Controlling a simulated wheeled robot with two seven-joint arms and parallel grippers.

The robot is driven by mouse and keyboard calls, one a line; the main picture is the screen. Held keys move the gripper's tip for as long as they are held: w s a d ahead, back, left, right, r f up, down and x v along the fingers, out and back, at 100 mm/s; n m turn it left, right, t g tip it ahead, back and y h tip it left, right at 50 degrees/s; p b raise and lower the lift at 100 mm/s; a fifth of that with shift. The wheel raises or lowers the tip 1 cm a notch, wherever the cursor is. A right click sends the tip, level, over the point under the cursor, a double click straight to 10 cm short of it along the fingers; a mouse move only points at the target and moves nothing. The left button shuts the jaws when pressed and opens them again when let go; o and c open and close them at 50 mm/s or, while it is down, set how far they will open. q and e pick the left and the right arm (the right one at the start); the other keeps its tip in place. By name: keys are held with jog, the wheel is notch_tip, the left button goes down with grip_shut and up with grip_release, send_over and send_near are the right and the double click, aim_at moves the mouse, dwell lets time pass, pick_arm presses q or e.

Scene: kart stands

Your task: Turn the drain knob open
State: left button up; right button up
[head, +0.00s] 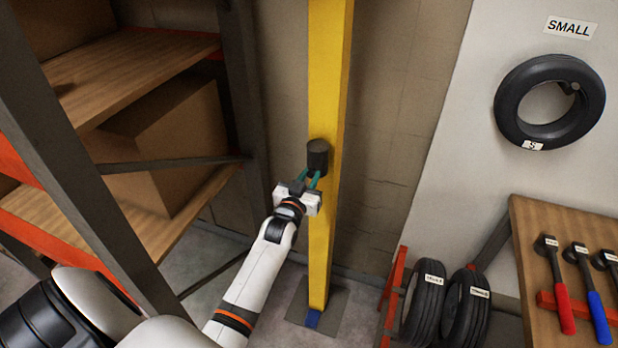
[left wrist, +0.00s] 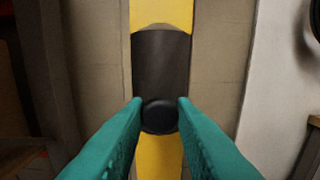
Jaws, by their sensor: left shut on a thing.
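The drain knob (left wrist: 159,116) is a small round black knob at the lower end of a dark cylinder (head: 318,154) on a yellow post. My left gripper (head: 312,178) reaches up to it from below. In the left wrist view the two teal fingers (left wrist: 159,108) stand on either side of the knob, their tips against its sides. The left gripper is shut on the knob. In the head view the fingers and the cylinder hide most of the knob. My right gripper is in neither view.
The yellow post (head: 325,240) stands before a block wall. A shelf rack (head: 150,160) with cardboard boxes is close on the left of my arm. On the right are tires (head: 425,300), a wall tire (head: 510,100) and a wooden bench (head: 530,240) with several hammer-like tools.

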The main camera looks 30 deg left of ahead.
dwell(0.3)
pick_arm(q)
jog(key=o, duration=1)
jog(key=shift+b+v, duration=1.6)
jog(key=shift+v, duration=4.45)
jog(key=shift+f, duration=0.2)
